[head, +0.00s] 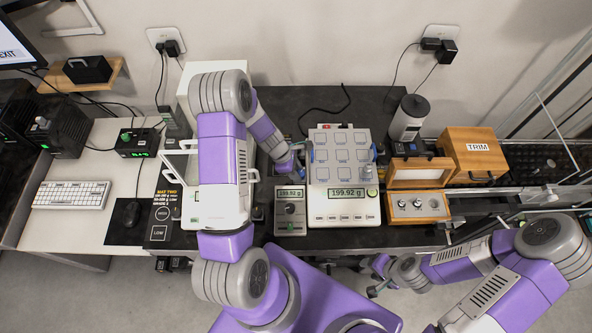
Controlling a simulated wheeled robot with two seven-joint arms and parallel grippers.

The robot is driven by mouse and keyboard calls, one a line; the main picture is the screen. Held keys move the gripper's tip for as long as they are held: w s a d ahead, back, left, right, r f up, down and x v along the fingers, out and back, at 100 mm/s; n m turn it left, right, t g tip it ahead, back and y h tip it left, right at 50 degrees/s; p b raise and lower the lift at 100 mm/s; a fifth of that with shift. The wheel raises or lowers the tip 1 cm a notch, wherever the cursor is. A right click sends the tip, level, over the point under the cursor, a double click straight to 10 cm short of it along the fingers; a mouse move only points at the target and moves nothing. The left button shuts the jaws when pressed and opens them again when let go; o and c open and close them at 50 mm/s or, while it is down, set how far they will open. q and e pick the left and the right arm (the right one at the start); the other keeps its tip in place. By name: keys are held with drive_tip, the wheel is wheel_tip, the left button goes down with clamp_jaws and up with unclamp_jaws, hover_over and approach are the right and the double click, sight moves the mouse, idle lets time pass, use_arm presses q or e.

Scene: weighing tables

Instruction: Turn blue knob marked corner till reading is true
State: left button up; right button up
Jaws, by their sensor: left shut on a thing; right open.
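A small blue knob (372,191) shows at the front right corner. My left gripper (298,160) is shut at the scale's left edge, apparently on a blue knob there, which the fingers mostly hide. My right gripper (375,280) is open and empty, low in front of the table.
A small grey unit (291,223) with a dial and a similar readout stands left of the scale. A wooden box with two knobs (418,205), a TRIM box (474,152) and a grey canister (408,117) stand right. A keyboard (71,195) lies far left.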

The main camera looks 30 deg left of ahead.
use_arm(q)
drive_tip(key=shift+w+r+m+g, duration=0.1)
drive_tip(key=shift+m+g, duration=0.2)
drive_tip(key=shift+m, duration=0.3)
drive_tip(key=shift+w+m, duration=0.1)
drive_tip(key=shift+m, duration=0.6)
drive_tip(key=o, duration=0.8)
drive_tip(key=shift+c, duration=0.2)
drive_tip(key=shift+a, duration=0.1)
drive_tip(key=w+v, duration=0.1)
drive_tip(key=v, duration=0.6)
drive_tip(key=shift+s+r+p, duration=0.2)
drive_tip(key=shift+s+p, duration=0.25)
